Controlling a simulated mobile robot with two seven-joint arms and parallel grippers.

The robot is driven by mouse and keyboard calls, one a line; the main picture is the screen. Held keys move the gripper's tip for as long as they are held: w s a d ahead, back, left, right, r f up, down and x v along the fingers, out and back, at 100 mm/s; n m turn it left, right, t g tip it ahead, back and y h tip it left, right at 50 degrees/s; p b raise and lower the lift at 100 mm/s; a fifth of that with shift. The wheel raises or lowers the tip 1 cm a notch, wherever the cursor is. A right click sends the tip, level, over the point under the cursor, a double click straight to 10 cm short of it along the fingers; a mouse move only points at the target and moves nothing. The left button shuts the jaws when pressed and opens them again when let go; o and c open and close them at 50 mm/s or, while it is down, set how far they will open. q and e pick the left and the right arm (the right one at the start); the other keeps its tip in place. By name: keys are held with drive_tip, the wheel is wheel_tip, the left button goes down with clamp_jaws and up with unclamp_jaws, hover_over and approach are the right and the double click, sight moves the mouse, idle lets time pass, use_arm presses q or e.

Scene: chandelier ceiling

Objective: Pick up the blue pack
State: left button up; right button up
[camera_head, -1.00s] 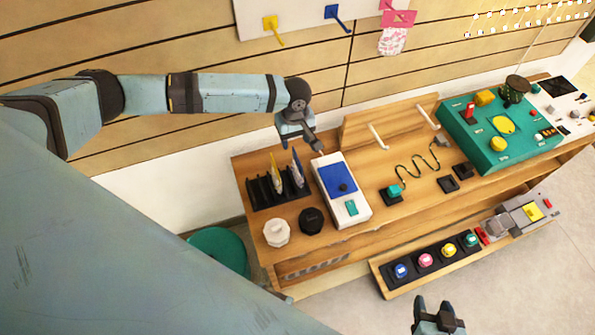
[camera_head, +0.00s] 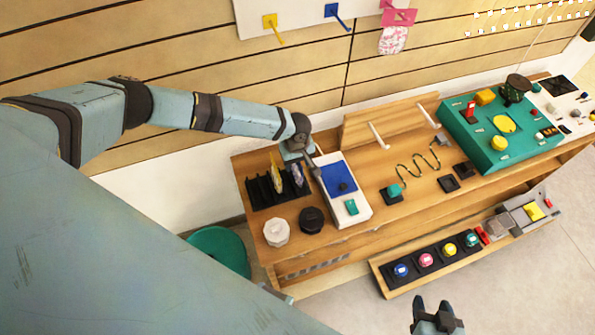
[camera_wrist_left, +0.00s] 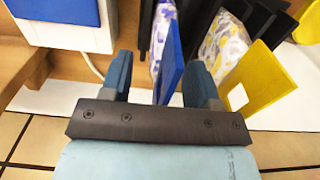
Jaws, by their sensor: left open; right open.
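The blue pack (camera_head: 297,175) stands upright in a black slotted rack (camera_head: 266,195) at the table's left end, its top partly covered by my gripper in the head view. In the left wrist view the blue pack (camera_wrist_left: 171,62) shows a blue edge panel and a patterned, clear side. My left gripper (camera_head: 304,162) is at the top of the rack, open. In the wrist view its fingers (camera_wrist_left: 159,82) lie either side of the blue pack, which is nearer the right finger; contact cannot be told. My right gripper (camera_head: 438,315) is open and empty at the bottom edge.
A yellow pack (camera_head: 276,172) stands beside the blue one; its yellow panel (camera_wrist_left: 262,78) is close to the right finger. A white box with a blue panel (camera_head: 343,195) is just right of the rack. White and black knobs (camera_head: 276,232) sit in front.

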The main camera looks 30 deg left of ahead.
use_arm(q)
clamp_jaws()
drive_tip(key=shift+r, duration=0.1)
wheel_tip(320, 180, up, 20)
drive_tip(key=shift+p, duration=0.45)
